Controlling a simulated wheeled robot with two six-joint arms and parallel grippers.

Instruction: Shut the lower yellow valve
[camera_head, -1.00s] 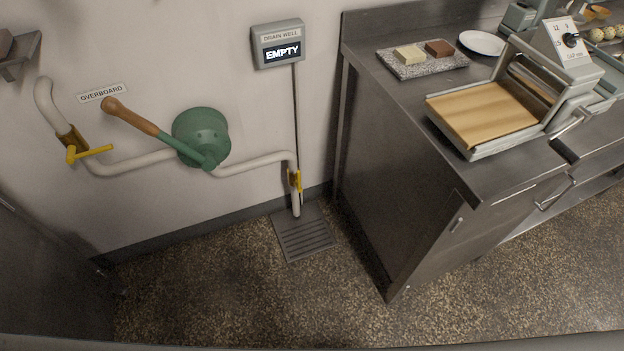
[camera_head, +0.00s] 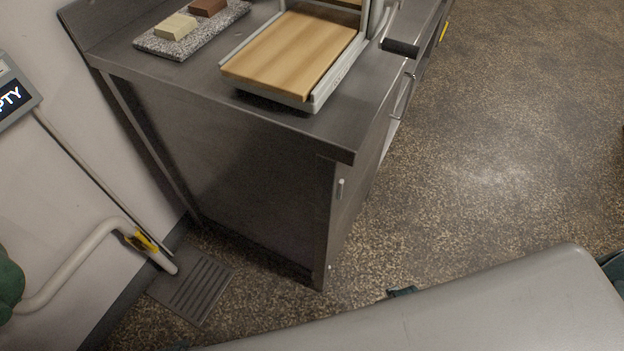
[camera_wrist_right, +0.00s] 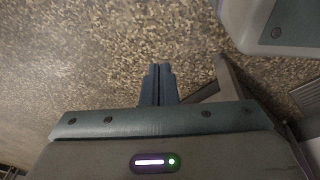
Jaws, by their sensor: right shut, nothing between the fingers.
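The lower yellow valve (camera_head: 140,241) is at the left of the head view, on the white pipe (camera_head: 72,262) just above the floor drain. Its yellow handle appears to lie along the pipe. In the right wrist view my right gripper (camera_wrist_right: 158,70) is shut and empty, its fingertips together over the speckled floor. No valve shows in that view. The right gripper is not in the head view, so its distance from the valve cannot be told. My left gripper is in neither view.
A metal counter (camera_head: 225,140) stands right of the valve, bearing a wooden-topped machine (camera_head: 295,50) and a stone slab (camera_head: 165,47). The floor drain grate (camera_head: 196,290) lies below the pipe. A display (camera_head: 15,95) hangs on the wall. The floor at right is open.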

